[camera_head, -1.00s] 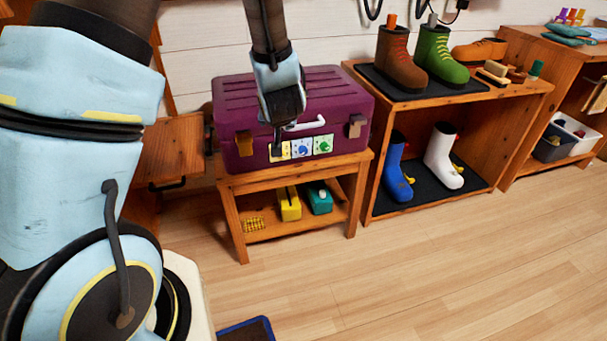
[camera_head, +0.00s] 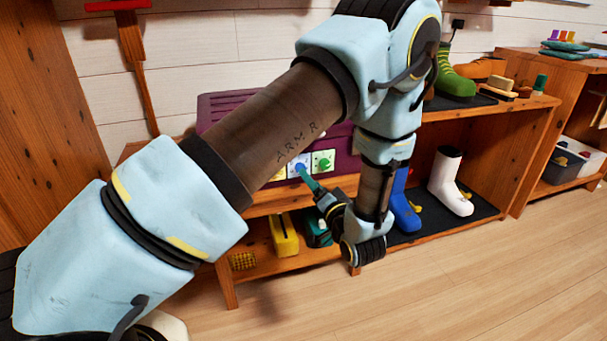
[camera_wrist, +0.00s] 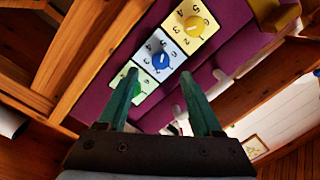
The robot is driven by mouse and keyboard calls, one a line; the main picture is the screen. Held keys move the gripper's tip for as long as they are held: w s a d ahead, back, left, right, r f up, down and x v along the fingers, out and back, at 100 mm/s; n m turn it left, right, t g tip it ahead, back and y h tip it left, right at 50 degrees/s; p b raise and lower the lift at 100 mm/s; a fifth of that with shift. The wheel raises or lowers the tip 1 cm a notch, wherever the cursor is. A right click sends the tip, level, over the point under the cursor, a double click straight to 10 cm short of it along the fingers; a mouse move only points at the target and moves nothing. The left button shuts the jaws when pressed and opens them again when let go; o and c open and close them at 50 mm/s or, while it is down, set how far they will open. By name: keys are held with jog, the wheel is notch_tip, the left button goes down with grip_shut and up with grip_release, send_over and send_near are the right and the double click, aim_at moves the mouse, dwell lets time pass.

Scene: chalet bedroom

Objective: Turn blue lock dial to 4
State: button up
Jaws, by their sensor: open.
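The purple case (camera_head: 215,108) stands on a small wooden stand, largely hidden behind my arm in the head view. Its front has yellow, blue and green lock panels. The blue lock dial (camera_wrist: 161,60) is the middle one in the wrist view, between the yellow dial (camera_wrist: 195,25) and the green dial (camera_wrist: 134,88). Digits ring the blue dial, but its setting is too small to read surely. My gripper (camera_wrist: 158,74) is open, its two teal fingers pointing at the panels with the blue dial in the gap between the tips. In the head view my gripper (camera_head: 303,171) is close to the blue panel; contact cannot be told.
The stand's lower shelf (camera_head: 290,262) holds a yellow item (camera_head: 284,236) and a teal item (camera_head: 318,232) just below the gripper. A boot rack (camera_head: 505,150) is close on the right, with a blue boot (camera_head: 405,207) near my wrist. The floor in front is clear.

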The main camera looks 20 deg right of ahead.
jog(key=w, duration=0.6)
jog(key=shift+d+b, duration=0.1)
jog(key=shift+b, duration=0.2)
jog(key=shift+c, duration=0.2)
grip_shut()
